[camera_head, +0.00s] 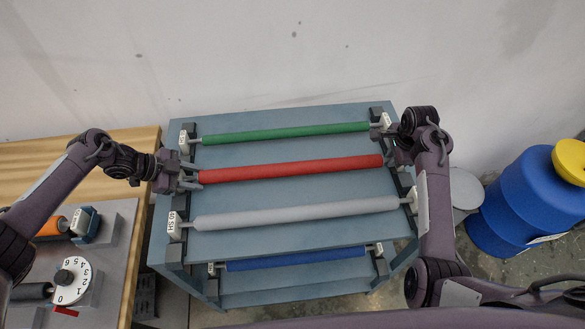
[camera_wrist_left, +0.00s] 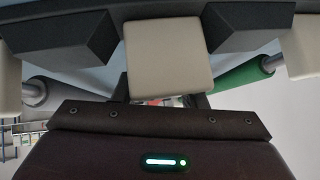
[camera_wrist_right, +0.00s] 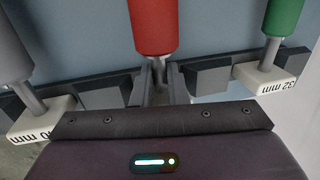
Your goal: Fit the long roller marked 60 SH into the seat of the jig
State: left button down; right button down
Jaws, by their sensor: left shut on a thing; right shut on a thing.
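A long red roller (camera_head: 290,169) lies across the top of the blue-grey rack, between a green and a grey roller. My left gripper (camera_head: 190,178) is shut at its left end, beside a cream tag block (camera_wrist_left: 168,62) with no readable marking. My right gripper (camera_head: 388,158) is shut on its right end shaft; the right wrist view shows the fingers around the shaft (camera_wrist_right: 159,72) below the red body (camera_wrist_right: 153,25). The red roller's marking is not visible, and I cannot tell whether it rests in its holders. No seat of the jig is clearly identifiable.
The grey roller (camera_head: 295,213), tagged apparently 40 SH, and the green roller (camera_head: 285,133) lie close on either side. A blue roller (camera_head: 295,260) is lower down. At left, a bench holds a dial (camera_head: 72,280) and an orange roller (camera_head: 50,227). A blue barrel (camera_head: 525,205) stands right.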

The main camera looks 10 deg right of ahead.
pick_arm(q)
jog(key=shift+r, duration=0.2)
pick_arm(e)
jog(key=shift+w+r, duration=0.1)
jog(key=shift+r, duration=0.1)
